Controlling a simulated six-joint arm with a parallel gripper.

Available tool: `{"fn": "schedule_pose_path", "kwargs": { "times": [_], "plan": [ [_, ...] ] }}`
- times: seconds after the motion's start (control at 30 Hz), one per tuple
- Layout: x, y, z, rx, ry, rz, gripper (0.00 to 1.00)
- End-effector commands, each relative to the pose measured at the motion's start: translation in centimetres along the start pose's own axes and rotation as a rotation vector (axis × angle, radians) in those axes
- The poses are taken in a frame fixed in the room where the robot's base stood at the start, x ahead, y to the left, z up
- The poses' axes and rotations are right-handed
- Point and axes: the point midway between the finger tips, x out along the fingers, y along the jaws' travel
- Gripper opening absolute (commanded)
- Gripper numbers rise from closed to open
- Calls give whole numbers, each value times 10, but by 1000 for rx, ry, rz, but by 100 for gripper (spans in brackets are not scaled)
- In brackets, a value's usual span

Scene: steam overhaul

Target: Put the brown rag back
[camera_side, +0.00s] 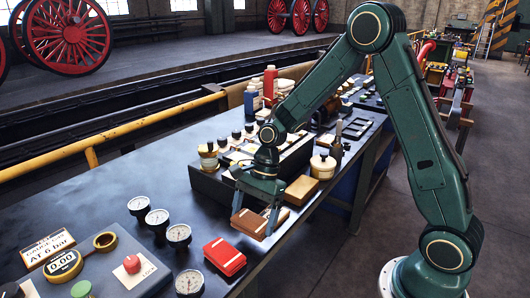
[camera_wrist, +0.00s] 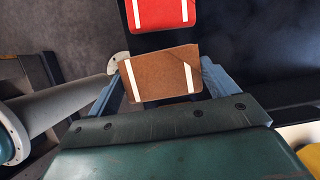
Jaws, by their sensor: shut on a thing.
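The brown rag (camera_side: 248,226) is a folded pad with white stripes near its ends. My gripper (camera_side: 255,220) is shut on it, one finger at each end, over the front part of the dark bench. In the wrist view the brown rag (camera_wrist: 158,75) sits between the two blue-grey fingers (camera_wrist: 162,80), slightly tilted. I cannot tell whether its underside touches the bench. The red rag (camera_side: 225,256), of the same form, lies in front of it on the bench and shows at the top of the wrist view (camera_wrist: 160,12).
Pressure gauges (camera_side: 179,236) stand left of the rags. A control panel with a red button (camera_side: 132,264) is at the lower left. The bench's middle left is clear.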

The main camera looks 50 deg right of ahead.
Motion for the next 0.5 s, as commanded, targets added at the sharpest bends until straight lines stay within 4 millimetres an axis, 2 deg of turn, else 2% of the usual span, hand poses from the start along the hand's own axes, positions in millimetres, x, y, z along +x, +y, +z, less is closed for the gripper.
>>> {"fn": "schedule_pose_path", "kwargs": {
  "times": [0.3,0.5],
  "plan": [
    [31,1,-13,2,0,4,55],
    [37,0,-15,-1,0,1,55]
  ]
}}
